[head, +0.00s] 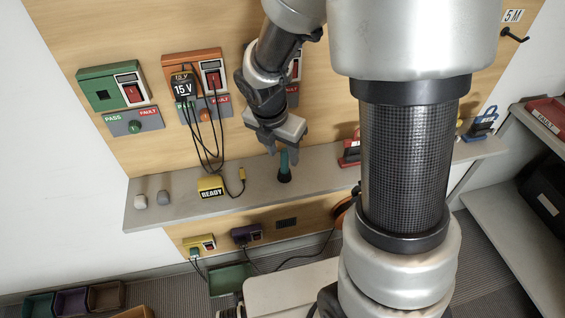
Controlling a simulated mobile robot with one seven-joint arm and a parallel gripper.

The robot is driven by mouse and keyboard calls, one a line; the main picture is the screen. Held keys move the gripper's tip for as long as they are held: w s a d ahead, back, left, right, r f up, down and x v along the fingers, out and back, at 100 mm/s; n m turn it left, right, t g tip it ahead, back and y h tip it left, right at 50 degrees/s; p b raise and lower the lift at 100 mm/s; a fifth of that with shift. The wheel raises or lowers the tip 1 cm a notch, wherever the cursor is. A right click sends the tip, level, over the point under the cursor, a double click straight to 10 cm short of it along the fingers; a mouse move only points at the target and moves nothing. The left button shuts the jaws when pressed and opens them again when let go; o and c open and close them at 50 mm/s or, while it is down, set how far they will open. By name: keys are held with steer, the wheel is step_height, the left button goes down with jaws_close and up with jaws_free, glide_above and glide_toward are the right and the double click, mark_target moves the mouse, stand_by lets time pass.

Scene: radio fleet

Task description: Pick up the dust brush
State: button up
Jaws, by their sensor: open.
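The dust brush (284,172) stands upright on the narrow grey shelf (330,193), with a teal handle and a dark, wide foot. My gripper (282,150) is open and comes down from above, right at the top of the handle. The handle's top end shows close to the fingertips. I cannot tell whether it stands between the fingers or just beside them, or whether they touch it.
Left of the brush are a yellow READY block (211,187), a dangling cable with a yellow plug (242,174) and two small knobs (163,198). A red stand (351,153) is to the right, partly behind my arm. Coloured test boxes (113,87) hang on the wooden wall.

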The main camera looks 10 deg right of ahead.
mark_target(285, 157)
steer(key=x, duration=0.2)
steer(key=w+b+x, duration=0.1)
steer(key=x, duration=0.1)
steer(key=shift+d+f, duration=0.1)
steer(key=shift+f, duration=0.1)
jaws_close()
steer(key=shift+r, duration=0.1)
